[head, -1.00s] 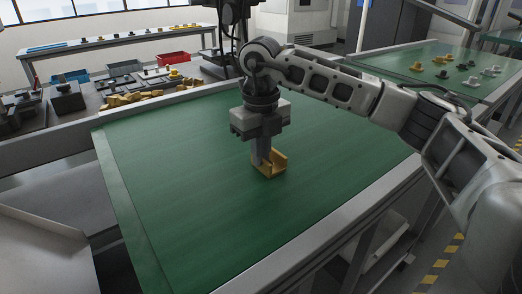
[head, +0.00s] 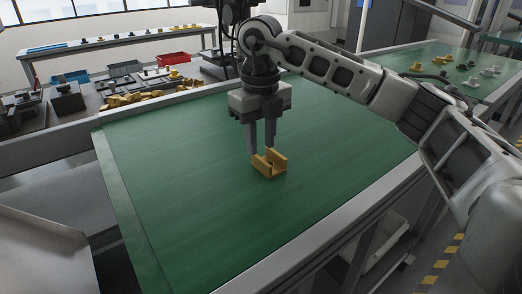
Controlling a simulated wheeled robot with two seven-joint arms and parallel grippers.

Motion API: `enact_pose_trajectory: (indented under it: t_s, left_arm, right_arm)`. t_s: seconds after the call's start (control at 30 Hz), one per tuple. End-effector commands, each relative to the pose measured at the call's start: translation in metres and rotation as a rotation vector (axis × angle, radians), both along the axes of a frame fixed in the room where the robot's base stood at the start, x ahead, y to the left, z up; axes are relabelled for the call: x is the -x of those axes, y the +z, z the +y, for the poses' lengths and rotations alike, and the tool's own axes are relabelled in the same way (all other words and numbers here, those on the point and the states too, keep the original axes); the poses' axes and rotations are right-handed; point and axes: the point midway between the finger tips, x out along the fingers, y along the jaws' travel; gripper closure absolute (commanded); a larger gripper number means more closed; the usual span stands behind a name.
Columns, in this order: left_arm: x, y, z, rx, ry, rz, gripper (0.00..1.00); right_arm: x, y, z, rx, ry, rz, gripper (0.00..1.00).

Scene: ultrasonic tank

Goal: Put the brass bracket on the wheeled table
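The brass bracket (head: 270,165), a gold U-shaped piece, rests on the green top of the table (head: 190,210) in the middle of the head view, channel facing up. My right gripper (head: 261,150) is just above and behind it, pointing down. Its two fingers are apart with nothing held between them. The fingertips end near the bracket's upper edge; whether one still touches it I cannot tell. The wheels of this table are not clearly visible. My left gripper is not in view.
A bench (head: 88,120) at the left holds brass pieces, dark blocks and bins. Another green table (head: 400,62) at the back right carries several small parts. The green top around the bracket is clear, bounded by a grey rim.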

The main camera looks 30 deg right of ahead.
Motion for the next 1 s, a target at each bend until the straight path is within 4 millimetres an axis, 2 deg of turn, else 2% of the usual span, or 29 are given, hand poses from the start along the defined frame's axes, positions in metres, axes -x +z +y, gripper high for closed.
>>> enact_pose_trajectory:
  t_s: [0.03, 0.2, 0.3, 0.4, 0.67, 1.0]
  left_arm:
    - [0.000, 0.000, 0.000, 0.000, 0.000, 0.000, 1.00]
    - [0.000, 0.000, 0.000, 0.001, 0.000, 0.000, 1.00]
    - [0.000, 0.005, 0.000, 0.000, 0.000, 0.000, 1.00]
    - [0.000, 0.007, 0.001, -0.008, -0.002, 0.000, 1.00]
    - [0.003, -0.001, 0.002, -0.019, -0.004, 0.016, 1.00]
    - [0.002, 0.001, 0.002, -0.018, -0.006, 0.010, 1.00]
  right_arm:
    - [-0.001, 0.013, 0.001, -0.001, 0.000, -0.005, 0.70]
    - [-0.001, 0.050, 0.001, 0.000, 0.000, -0.003, 0.70]
    - [0.000, 0.070, 0.000, 0.001, 0.001, -0.002, 0.70]
    - [0.000, 0.081, 0.000, 0.001, 0.000, -0.001, 0.70]
    - [0.000, 0.087, 0.000, 0.000, 0.001, 0.001, 0.70]
    - [0.000, 0.086, 0.000, 0.000, 0.000, 0.001, 0.70]
